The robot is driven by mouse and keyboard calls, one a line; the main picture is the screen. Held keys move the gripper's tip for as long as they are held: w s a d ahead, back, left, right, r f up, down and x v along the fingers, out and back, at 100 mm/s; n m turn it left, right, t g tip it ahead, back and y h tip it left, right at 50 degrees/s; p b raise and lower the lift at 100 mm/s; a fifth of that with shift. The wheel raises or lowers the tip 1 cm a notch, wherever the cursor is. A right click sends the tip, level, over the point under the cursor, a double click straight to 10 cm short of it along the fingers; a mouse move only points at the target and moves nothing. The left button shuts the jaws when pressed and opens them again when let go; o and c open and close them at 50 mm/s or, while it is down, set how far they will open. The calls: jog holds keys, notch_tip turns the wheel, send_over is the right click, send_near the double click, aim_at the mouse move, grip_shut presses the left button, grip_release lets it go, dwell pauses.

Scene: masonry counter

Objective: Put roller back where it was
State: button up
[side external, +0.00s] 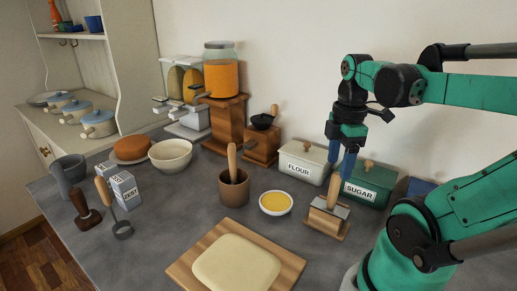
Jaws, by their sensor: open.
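No rolling pin shows plainly. The likeliest roller is a tool with an upright wooden handle (333,190) and a grey metal part, resting on a small wooden block or stand (327,224) at the right of the counter; I cannot tell whether it is the roller. My gripper (340,170) points down, with its two blue fingers apart and nothing seen between them. It appears just above and behind the handle's top, between the flour and sugar boxes in the picture. Whether it touches the handle is unclear.
The white flour box (301,163) and green sugar box (369,187) stand close by my gripper.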

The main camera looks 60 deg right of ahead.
notch_tip(320, 180, up, 7)
jog(key=w+a+f+m+t, duration=0.3)
jog(key=w+a+f+m, duration=0.1)
jog(key=w+a, duration=0.1)
jog(key=w+a+f+m+t, duration=0.3)
jog(key=w+a+m+t, duration=0.1)
jog(key=a, duration=0.4)
jog(key=shift+w+f+m, duration=0.35)
jog(key=shift+w+m, duration=0.15)
jog(key=shift+w, duration=0.4)
